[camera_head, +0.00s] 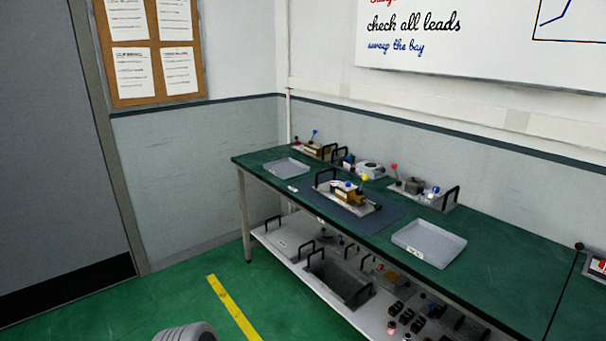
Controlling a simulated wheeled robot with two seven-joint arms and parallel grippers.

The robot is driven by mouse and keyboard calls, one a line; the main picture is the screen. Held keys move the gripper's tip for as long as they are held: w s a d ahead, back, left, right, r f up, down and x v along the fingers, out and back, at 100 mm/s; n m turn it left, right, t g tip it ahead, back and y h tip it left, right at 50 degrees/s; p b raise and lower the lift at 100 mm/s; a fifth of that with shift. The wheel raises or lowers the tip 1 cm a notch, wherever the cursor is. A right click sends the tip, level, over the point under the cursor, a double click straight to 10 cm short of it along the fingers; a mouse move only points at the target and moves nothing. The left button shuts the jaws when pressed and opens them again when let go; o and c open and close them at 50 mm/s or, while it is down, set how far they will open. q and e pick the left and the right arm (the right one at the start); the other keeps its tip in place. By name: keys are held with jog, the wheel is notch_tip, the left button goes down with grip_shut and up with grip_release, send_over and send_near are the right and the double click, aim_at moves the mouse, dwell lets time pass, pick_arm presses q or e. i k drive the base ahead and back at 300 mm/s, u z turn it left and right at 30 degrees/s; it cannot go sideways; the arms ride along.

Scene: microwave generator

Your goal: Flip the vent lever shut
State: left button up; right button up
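The vent lever cannot be told apart for certain at this distance. Several small modules with ball-tipped levers stand on a green-topped workbench (300,213). The front module (350,197) sits on a dark blue mat (386,216) and has a lever with a yellow ball (364,177) standing up, and a blue knob. A lever with a blue ball (314,133) stands on the back left module. A lever with a red ball (393,167) stands on the back right module, leaning left. Labels are too small to read. Neither gripper shows.
Grey trays lie on the bench at left (287,167) and right (428,241). A grey door (55,160) is at left. The green floor with a yellow stripe (232,308) is clear before the bench.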

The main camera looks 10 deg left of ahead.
aim_at(365, 177)
jog(key=u, duration=1.15)
jog(key=i, duration=3.4)
jog(key=z, duration=3.45)
